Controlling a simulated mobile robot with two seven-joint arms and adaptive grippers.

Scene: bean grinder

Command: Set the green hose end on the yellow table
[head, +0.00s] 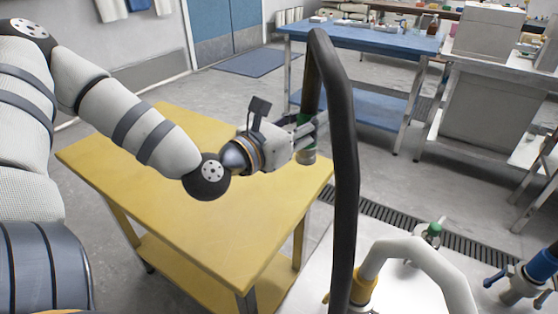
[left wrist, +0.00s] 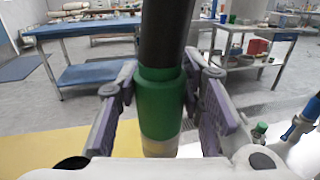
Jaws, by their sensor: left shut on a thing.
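The green hose end (left wrist: 160,108) is a green collar with a pale tip below it, on a thick black hose (head: 345,170). My left gripper (head: 312,135) is shut on the hose end and holds it upright, close to the right corner of the yellow table (head: 215,235) in the head view. The green collar shows between the two fingers in the left wrist view. The hose loops up from the hose end and down to the right. Whether the tip touches the tabletop cannot be told. My right gripper is in neither view.
A blue table (head: 360,37) with items stands behind. A white surface at lower right carries a pale curved pipe (head: 420,250) with a yellow collar and a blue-handled valve (head: 525,280). A floor grate (head: 465,240) runs beyond it. Most of the yellow tabletop is clear.

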